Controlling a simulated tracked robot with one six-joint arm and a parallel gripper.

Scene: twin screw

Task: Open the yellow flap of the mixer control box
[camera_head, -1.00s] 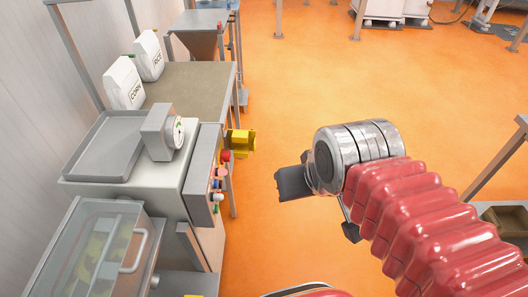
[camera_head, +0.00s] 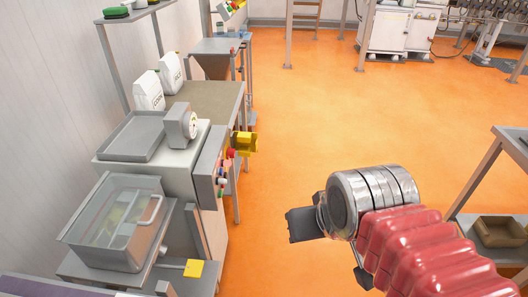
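The mixer control box (camera_head: 211,168) is a grey panel on the front of the mixer body, with coloured buttons and knobs on its face. A yellow flap or guard (camera_head: 244,142) sticks out to the right near its upper end, next to a red button (camera_head: 231,154). Whether the flap is open or closed I cannot tell. My gripper (camera_head: 302,225) is to the right of and below the box, apart from it, over the orange floor. Dark finger parts show at its left and underside, but the gap between them is unclear. I see nothing held.
A shelf (camera_head: 514,141) with a brown box (camera_head: 497,231) is at right. The orange floor between is clear.

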